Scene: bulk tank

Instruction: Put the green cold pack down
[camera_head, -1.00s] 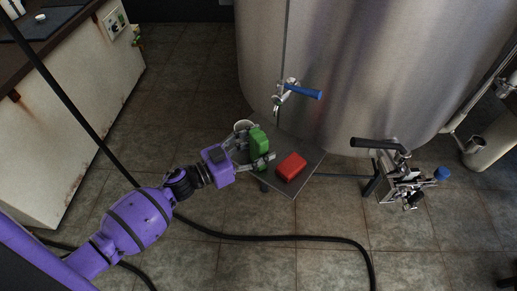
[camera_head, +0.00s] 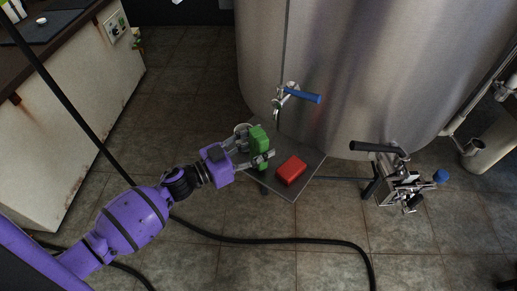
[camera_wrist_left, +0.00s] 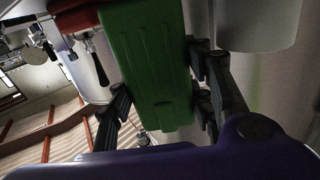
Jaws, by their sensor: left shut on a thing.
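The green cold pack (camera_head: 258,141) is upright between the fingers of my left gripper (camera_head: 258,154), over the left part of a small grey stand (camera_head: 291,195) in front of the steel tank. In the left wrist view the green pack (camera_wrist_left: 150,60) fills the middle, with the dark fingers (camera_wrist_left: 160,90) on either side of it. I cannot tell whether its lower end touches the stand. My right gripper is not in view.
A red block (camera_head: 291,170) lies on the stand just right of the green pack. A tap with a blue handle (camera_head: 303,95) juts from the tank (camera_head: 350,60) above the stand. A black hose (camera_head: 260,239) crosses the floor.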

